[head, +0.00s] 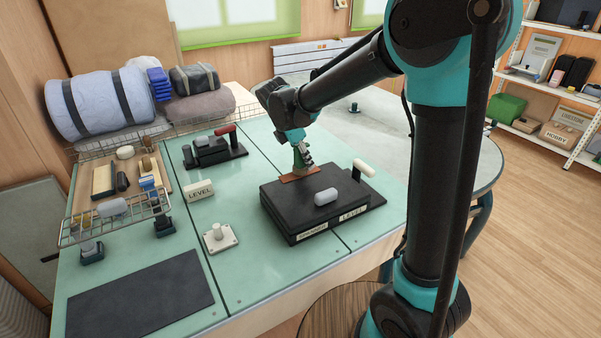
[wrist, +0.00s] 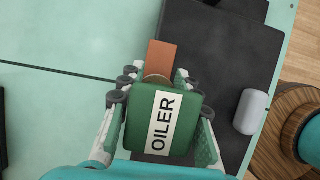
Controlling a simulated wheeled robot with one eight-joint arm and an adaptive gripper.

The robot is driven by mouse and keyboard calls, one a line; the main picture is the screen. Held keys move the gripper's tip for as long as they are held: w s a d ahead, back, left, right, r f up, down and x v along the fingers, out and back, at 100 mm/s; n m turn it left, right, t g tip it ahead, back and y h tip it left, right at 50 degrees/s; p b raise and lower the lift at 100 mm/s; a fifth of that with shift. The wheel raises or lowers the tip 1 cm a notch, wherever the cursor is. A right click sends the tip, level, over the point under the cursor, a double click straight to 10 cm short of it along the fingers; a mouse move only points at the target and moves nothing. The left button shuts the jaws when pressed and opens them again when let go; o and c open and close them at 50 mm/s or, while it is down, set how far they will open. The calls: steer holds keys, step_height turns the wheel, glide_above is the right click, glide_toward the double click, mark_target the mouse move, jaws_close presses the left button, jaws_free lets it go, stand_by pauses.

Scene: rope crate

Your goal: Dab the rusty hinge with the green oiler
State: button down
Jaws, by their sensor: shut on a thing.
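My gripper (head: 301,152) is shut on the green oiler, a bottle with a white OILER label. The oiler (wrist: 180,128) fills the middle of the wrist view between the fingers, and a little of its green shows in the head view (head: 297,160). The rusty hinge (wrist: 160,57), a flat orange-brown strip, lies straight beyond the oiler's tan end. In the head view the hinge (head: 291,178) is at the back edge of the black LEVEL case, right under my gripper. The oiler's end overlaps the hinge's near part; I cannot tell whether they touch.
The black case (head: 282,222) carries a grey rounded block (head: 326,197) and has a white-handled part (head: 363,168) beside it. A red-handled black tool (head: 215,150), a LEVEL block (head: 199,191) and a white knobbed plate (head: 219,237) stand left. The dark mat (head: 140,298) is bare.

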mark_target(305, 142)
steer(key=shift+f, duration=0.6)
stand_by(1.0)
steer(key=shift+r, duration=3.5)
steer(key=shift+s, duration=0.1)
